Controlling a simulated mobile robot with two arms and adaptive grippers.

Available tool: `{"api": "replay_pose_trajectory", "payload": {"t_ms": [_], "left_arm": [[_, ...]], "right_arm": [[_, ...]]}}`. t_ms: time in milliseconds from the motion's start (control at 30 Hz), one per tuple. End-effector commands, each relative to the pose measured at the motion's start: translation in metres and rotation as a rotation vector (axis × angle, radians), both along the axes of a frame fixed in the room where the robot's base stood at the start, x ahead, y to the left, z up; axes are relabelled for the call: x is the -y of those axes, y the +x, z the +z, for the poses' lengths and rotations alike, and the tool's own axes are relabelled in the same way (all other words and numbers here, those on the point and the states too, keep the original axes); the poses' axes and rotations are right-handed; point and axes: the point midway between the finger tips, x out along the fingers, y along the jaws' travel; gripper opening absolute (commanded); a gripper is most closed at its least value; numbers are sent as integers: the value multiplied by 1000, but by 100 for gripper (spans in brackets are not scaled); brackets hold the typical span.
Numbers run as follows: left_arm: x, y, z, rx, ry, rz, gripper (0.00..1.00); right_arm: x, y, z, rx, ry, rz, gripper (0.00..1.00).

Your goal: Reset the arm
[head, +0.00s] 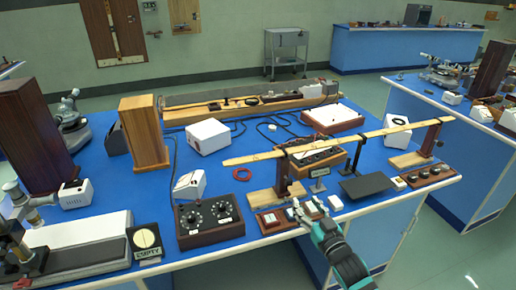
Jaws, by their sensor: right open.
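My right arm comes in from the bottom, and its teal and black wrist leads to my right gripper (306,205), which is open. The gripper is at the front edge of the blue bench (225,165), by a small reddish-brown box with white tops (268,220). Whether the fingers touch the box cannot be told. Nothing is seen between the fingers. My left gripper is not in view.
A black control box with dials (210,214) stands left of the gripper. A long wooden beam (345,139) on wooden stands runs above and behind it. A dark flat plate (367,186) lies to the right. A tall wooden block (144,132) stands further left.

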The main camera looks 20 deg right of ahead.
Motion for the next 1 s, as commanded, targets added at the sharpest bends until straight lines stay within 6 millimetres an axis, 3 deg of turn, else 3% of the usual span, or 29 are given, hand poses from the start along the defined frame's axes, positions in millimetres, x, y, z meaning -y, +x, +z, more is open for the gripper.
{"api": "replay_pose_trajectory", "payload": {"t_ms": [167, 267, 400, 533, 700, 1000], "left_arm": [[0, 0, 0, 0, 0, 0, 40], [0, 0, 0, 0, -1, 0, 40], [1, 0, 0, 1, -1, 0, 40], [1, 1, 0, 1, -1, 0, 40], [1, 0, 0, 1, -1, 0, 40], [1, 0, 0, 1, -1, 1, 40]], "right_arm": [[-7, -9, -12, -63, -3, -7, 46], [-20, -31, -34, -200, -17, -19, 46], [-46, -89, -73, -485, -52, -26, 46], [-64, -146, -95, -717, -84, -13, 46], [-78, -203, -105, -919, -111, 15, 46], [-94, -281, -105, -1171, -144, 71, 46]]}}
